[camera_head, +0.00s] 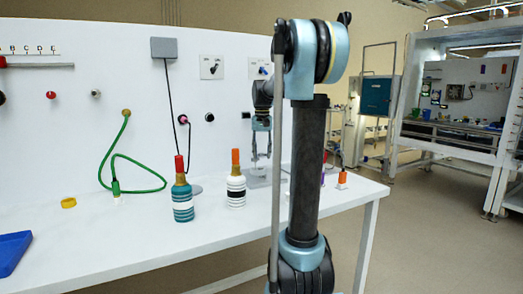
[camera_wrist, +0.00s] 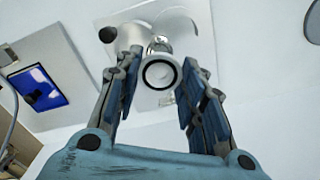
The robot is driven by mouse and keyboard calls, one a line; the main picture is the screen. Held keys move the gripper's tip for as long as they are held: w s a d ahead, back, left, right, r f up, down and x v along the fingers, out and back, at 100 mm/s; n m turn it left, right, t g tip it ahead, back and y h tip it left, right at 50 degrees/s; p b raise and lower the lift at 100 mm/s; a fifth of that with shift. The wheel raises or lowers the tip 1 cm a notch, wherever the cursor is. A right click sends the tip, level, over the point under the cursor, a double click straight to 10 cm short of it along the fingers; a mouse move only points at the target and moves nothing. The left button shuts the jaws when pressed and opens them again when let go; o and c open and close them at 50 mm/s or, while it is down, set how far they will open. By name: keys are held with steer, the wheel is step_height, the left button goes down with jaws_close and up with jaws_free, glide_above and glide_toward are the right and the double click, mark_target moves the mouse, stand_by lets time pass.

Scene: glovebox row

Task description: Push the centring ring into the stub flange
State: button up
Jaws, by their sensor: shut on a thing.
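My gripper (camera_head: 261,156) points down over a pale plate (camera_head: 262,179) on the bench, partly behind my arm in the head view. In the wrist view my gripper (camera_wrist: 161,64) has its blue-padded fingers on both sides of a pale ring with a black inner band, which looks like the centring ring (camera_wrist: 160,88). The fingers are shut on it. Beyond the ring a shiny metal fitting, perhaps the stub flange (camera_wrist: 159,46), stands against the pale square plate (camera_wrist: 201,45). The ring overlaps it in the picture, so I cannot tell whether they touch.
A teal-banded bottle (camera_head: 183,205) and a black-and-white-banded bottle (camera_head: 236,190) stand left of my gripper. A green hose (camera_head: 150,188), a yellow ring (camera_head: 69,202) and a blue tray (camera_head: 12,250) lie farther left. An orange-topped item (camera_head: 342,180) stands at right. The bench front is clear.

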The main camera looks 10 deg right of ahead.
steer(key=shift+f, duration=1.7)
steer(key=shift+f, duration=1.05)
stand_by(0.7)
steer(key=o, duration=1)
step_height(320, 180, up, 12)
steer(key=shift+f, duration=0.1)
